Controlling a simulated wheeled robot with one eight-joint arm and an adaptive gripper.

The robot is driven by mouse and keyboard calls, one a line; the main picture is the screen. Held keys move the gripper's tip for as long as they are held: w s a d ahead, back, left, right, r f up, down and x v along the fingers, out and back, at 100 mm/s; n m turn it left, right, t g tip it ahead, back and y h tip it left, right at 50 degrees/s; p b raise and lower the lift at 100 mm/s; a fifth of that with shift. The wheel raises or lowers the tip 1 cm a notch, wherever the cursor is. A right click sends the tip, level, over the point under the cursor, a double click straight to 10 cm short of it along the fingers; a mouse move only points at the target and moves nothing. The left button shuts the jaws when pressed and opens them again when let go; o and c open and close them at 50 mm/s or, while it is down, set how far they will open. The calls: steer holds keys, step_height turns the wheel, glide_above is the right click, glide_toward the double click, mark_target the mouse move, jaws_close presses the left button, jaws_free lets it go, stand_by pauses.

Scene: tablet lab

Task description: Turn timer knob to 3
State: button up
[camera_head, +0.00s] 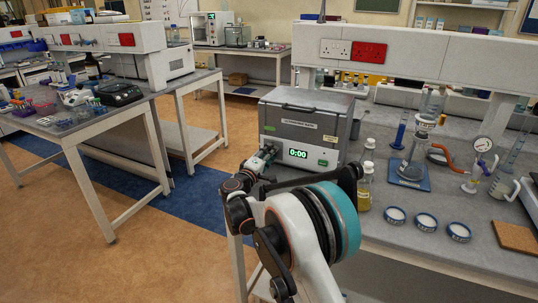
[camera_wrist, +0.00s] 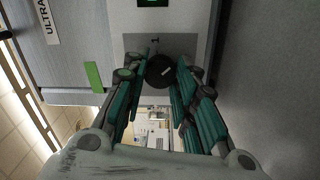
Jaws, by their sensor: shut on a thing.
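The timer knob (camera_wrist: 160,72) is a round black knob with a small pale mark on its face, on a grey panel of the ultrasonic machine. My gripper (camera_wrist: 161,78) has its green-padded fingers on both sides of the knob and is shut on it. In the head view the machine (camera_head: 303,117) is a grey box with a lid, standing on the bench. Its display (camera_head: 298,153) reads 0:00 in green. In the head view my gripper (camera_head: 264,158) is at the lower left of the machine's front, and the knob is hidden there.
Bottles with yellow liquid (camera_head: 365,190) stand right of the machine, close to my arm. Several round white-rimmed dishes (camera_head: 425,222), glassware on a blue base (camera_head: 408,175) and a cork mat (camera_head: 516,237) lie further right. The floor (camera_head: 120,260) left of the bench is clear.

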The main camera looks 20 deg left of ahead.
steer(key=shift+f+m, duration=0.1)
steer(key=shift+m, duration=2.2)
steer(key=o, duration=1.1)
steer(key=shift+s, duration=0.15)
steer(key=s, duration=0.4)
steer(key=s+a, duration=0.1)
steer(key=s, duration=0.6)
steer(key=shift+s+a, duration=0.25)
steer(key=shift+s, duration=0.1)
